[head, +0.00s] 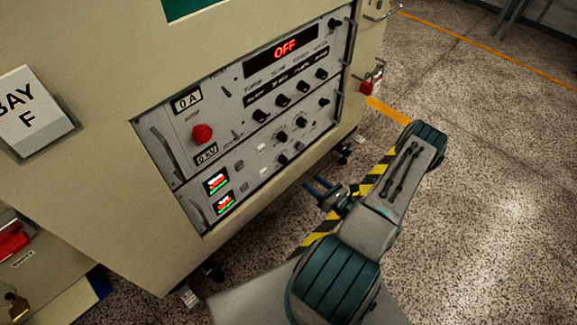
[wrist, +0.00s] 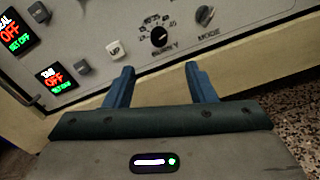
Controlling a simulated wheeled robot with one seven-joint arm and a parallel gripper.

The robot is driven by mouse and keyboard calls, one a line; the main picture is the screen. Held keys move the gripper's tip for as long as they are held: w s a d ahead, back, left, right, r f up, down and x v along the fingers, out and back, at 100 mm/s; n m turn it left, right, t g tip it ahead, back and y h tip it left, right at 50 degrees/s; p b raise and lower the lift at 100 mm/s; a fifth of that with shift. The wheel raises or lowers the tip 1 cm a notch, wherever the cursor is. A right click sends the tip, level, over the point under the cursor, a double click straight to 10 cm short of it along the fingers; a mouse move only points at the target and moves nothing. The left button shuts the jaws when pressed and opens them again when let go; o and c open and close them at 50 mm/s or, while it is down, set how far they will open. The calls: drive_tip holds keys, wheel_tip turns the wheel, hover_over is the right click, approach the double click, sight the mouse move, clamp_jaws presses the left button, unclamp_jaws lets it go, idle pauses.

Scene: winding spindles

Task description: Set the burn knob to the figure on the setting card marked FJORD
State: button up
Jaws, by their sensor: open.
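The burn knob (wrist: 158,37) is a round black knob with a printed number scale above it in the wrist view. Its label reads BURN and a part too small to read. A white mark shows on the knob, but the figure it points to is unclear. In the head view it seems to be the lower black knob (head: 282,160) on the grey panel. My gripper (head: 320,187) is open and empty, in front of the panel and apart from it. In the wrist view its blue fingers (wrist: 160,82) stand below the knob. No card marked FJORD shows.
A MODE knob (wrist: 203,15) sits right of the burn knob, and an UP button (wrist: 115,50) left of it. A red knob (head: 203,133), an OFF display (head: 285,47) and side handles are on the panel. A BAY F sign (head: 32,112) is at left. Open floor lies right.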

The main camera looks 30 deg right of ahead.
sight(286, 162)
drive_tip(key=b+x, duration=0.3)
drive_tip(key=x, duration=0.9)
drive_tip(key=shift+w+a, duration=0.15)
drive_tip(key=shift+w, duration=0.2)
drive_tip(key=c, duration=1)
